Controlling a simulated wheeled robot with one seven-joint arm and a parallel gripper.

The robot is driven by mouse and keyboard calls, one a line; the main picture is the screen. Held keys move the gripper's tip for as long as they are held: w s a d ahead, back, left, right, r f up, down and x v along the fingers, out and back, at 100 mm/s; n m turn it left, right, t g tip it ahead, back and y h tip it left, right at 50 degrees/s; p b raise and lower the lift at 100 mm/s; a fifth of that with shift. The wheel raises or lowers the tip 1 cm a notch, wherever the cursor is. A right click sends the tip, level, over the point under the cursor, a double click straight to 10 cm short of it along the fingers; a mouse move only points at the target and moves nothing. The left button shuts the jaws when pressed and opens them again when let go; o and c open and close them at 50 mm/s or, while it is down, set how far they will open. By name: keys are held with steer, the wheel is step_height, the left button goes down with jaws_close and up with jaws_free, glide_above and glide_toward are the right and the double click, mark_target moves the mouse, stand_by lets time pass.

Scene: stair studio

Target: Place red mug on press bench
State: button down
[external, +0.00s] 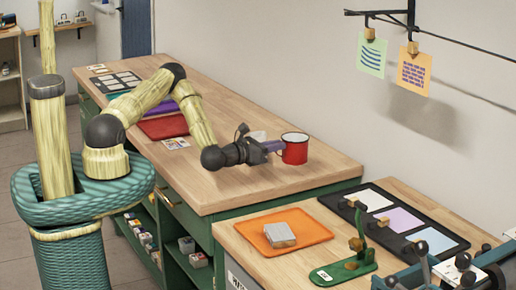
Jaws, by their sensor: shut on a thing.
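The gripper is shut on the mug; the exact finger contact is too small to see. The mug appears at or just above the bench top; I cannot tell which. A second wooden bench (290,268) at the front right carries a green lever press (349,268), so it looks like the press bench.
On the front right bench lie an orange tray (312,226) with a grey block (279,235), and a black board (340,196) with coloured panels. Blue-grey machinery (405,278) stands at its right. Cards hang from a wall line above. Little free room shows between these.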

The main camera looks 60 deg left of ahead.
stand_by(0.4)
step_height(320, 180, up, 14)
steer(key=w+a+f+n+g+y+b, duration=0.1)
steer(key=w+a+f+n+y+b, duration=0.2)
steer(key=a, duration=0.8)
steer(key=w+a+f+y+b, duration=0.25)
steer(key=w+a, duration=0.35)
steer(key=a, duration=0.4)
steer(key=w+a+f+n+g+y+b, duration=0.1)
steer(key=w+a+f+n+y+b, duration=0.2)
steer(key=a, duration=0.8)
steer(key=s+a+r+n+g+y+b, duration=0.1)
steer(key=s+a+r+b, duration=0.2)
steer(key=a, duration=0.7)
steer(key=s+a+r+n+g+y+b, duration=0.1)
steer(key=s+a+r+y+b, duration=0.15)
steer(key=a, duration=0.75)
steer(key=s+a+r+n+g+y+b, duration=0.1)
steer(key=s+a+r+b, duration=0.25)
steer(key=a, duration=0.75)
step_height(320, 180, down, 12)
steer(key=shift+d+r+p, duration=0.2)
steer(key=shift+d+p, duration=0.15)
steer(key=shift+p, duration=0.05)
steer(key=shift+s, duration=0.1)
step_height(320, 180, down, 6)
steer(key=shift+f, duration=0.15)
